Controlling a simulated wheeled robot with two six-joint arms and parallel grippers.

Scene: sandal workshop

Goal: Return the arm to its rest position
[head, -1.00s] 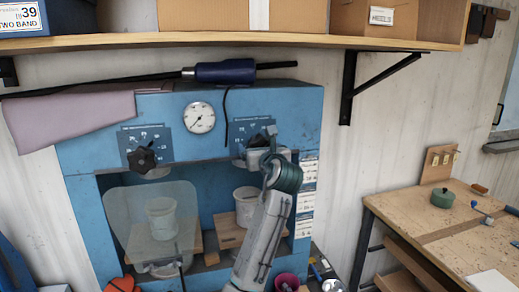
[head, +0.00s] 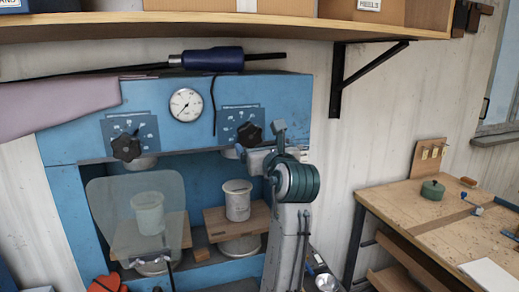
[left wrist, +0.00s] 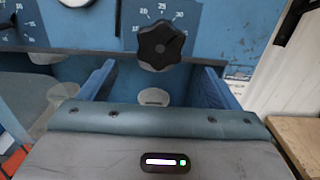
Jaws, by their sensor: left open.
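My left gripper (head: 260,141) is open and empty in front of the blue press (head: 294,100), just below and right of its right black star knob (head: 249,133). In the left wrist view, the two blue fingers of my left gripper (left wrist: 156,84) stand wide apart, and the right black knob (left wrist: 161,44) shows beyond and above them. The fingers look clear of the knob. My left arm rises from the bottom of the head view. My right gripper is not in view.
The press has a left knob (head: 126,146), a gauge (head: 186,105) and a clear shield (head: 115,215). White cups (head: 237,201) stand inside it. A wooden shelf (head: 300,26) overhangs the press. A workbench (head: 400,210) stands at the right, with bare wall between.

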